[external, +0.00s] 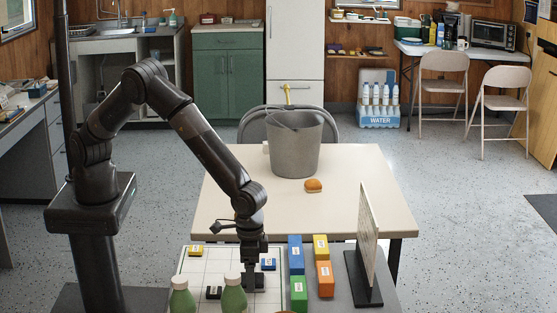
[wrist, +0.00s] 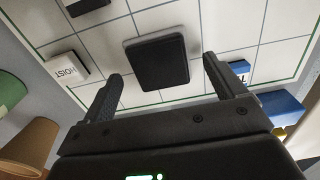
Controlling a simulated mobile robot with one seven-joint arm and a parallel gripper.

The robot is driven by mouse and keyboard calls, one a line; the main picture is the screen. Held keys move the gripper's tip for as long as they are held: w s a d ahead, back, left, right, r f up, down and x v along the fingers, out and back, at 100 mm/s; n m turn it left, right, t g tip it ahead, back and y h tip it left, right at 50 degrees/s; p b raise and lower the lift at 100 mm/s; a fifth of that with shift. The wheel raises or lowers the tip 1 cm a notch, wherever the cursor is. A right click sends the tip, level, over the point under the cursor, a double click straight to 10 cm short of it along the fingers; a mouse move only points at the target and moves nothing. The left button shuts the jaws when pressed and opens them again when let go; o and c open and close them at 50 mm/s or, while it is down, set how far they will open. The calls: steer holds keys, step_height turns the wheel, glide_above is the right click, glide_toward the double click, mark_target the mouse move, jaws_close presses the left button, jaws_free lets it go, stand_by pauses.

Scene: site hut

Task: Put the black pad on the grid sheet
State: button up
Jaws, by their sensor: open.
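The black pad (wrist: 157,62) lies flat on the white grid sheet (wrist: 215,30), seen whole in the wrist view. In the external view the grid sheet (external: 213,263) is at the front of the desk, partly covered by my arm and two green bottles. My gripper (wrist: 162,70) is open, with one finger on each side of the pad and gaps between them and it. In the external view my gripper (external: 254,284) points down low over the sheet; the pad is mostly hidden there.
A blue labelled block (external: 268,264), a yellow one (external: 194,250) and a dark one (external: 213,292) sit on the sheet. Green bottles (external: 233,297) stand in front. Coloured boxes (external: 295,255) and an upright board (external: 368,240) stand right. A bucket (external: 294,145) is behind.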

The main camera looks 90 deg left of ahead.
step_height(320, 180, up, 10)
steer(key=s+a+r+t+h, duration=0.1)
steer(key=s+a+r, duration=0.2)
steer(key=a+r, duration=0.7)
steer(key=s+a+r+t, duration=0.1)
steer(key=s+a+r, duration=0.2)
steer(key=a+r, duration=0.75)
steer(key=s+a+r+t, duration=0.1)
steer(key=s+a, duration=0.7)
steer(key=s, duration=0.3)
steer(key=s+a+r+t+y, duration=0.1)
steer(key=s+a+t, duration=0.1)
steer(key=s+a, duration=0.6)
steer(key=s, duration=0.2)
steer(key=shift+s+a+r+t, duration=0.25)
steer(key=shift+s+r+t, duration=0.05)
steer(key=shift+s, duration=0.1)
